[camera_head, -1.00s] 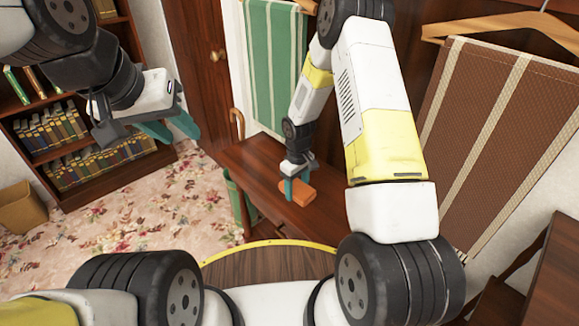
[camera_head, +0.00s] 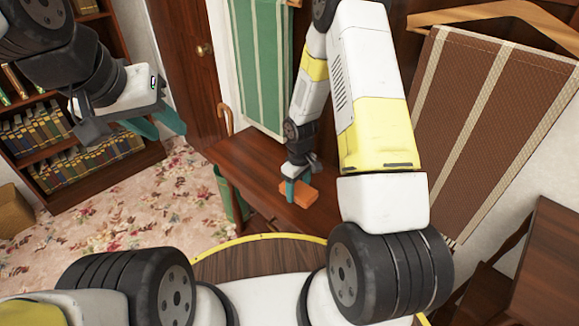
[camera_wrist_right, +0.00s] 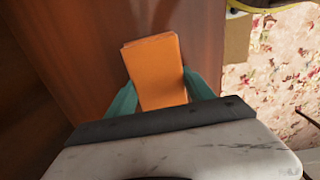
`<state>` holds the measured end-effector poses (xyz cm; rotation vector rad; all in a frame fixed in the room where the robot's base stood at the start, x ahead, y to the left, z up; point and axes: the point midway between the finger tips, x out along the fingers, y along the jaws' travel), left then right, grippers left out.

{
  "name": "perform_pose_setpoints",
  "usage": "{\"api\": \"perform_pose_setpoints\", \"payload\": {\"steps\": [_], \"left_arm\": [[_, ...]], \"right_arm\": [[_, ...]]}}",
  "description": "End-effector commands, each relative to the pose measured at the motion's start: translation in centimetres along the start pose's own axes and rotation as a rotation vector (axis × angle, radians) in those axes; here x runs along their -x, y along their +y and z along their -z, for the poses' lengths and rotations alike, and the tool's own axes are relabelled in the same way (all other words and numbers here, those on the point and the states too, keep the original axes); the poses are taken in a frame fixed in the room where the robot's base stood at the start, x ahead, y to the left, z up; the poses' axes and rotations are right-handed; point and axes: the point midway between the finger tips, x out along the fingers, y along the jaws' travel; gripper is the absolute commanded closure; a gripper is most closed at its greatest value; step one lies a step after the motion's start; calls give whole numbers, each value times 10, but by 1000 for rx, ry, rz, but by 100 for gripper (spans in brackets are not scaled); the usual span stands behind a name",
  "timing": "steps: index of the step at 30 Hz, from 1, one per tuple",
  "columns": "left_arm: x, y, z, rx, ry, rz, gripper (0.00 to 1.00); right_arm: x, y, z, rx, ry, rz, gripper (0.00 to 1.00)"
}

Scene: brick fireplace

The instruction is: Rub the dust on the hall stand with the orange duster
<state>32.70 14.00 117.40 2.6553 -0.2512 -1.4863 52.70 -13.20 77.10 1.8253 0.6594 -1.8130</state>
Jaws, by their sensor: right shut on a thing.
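The hall stand (camera_head: 236,158) is a dark reddish-brown wooden surface against the wall, in the middle of the head view. My right gripper (camera_head: 291,188) is over its top, shut on the orange duster (camera_head: 308,196). The duster also fills the middle of the right wrist view (camera_wrist_right: 154,62), between the two teal fingers. It is at the wooden top; whether it touches cannot be told. I cannot make out dust on the visible wood. My left gripper (camera_head: 158,124) is empty, its teal fingers apart, raised at the upper left, away from the stand.
A hooked cane (camera_head: 226,118) leans by the door (camera_head: 185,60). A bookcase (camera_head: 75,178) stands at left, with floral carpet (camera_head: 130,205) before it. A wooden chair (camera_head: 540,265) is at right.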

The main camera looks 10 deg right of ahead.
Motion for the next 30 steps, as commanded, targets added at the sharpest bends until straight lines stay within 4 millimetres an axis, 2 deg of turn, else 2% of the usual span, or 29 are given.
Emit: {"api": "perform_pose_setpoints", "payload": {"steps": [9,17,25,30], "left_arm": [[0,0,0,0,0,0,64],[0,0,0,0,0,0,64],[0,0,0,0,0,0,64],[0,0,0,0,0,0,64]], "right_arm": [[1,-2,-29,-2,-7,3,77],[0,-2,-37,-1,-5,2,77],[-1,-4,-61,-2,-7,3,77],[-3,-4,-68,-3,-9,4,77]]}}
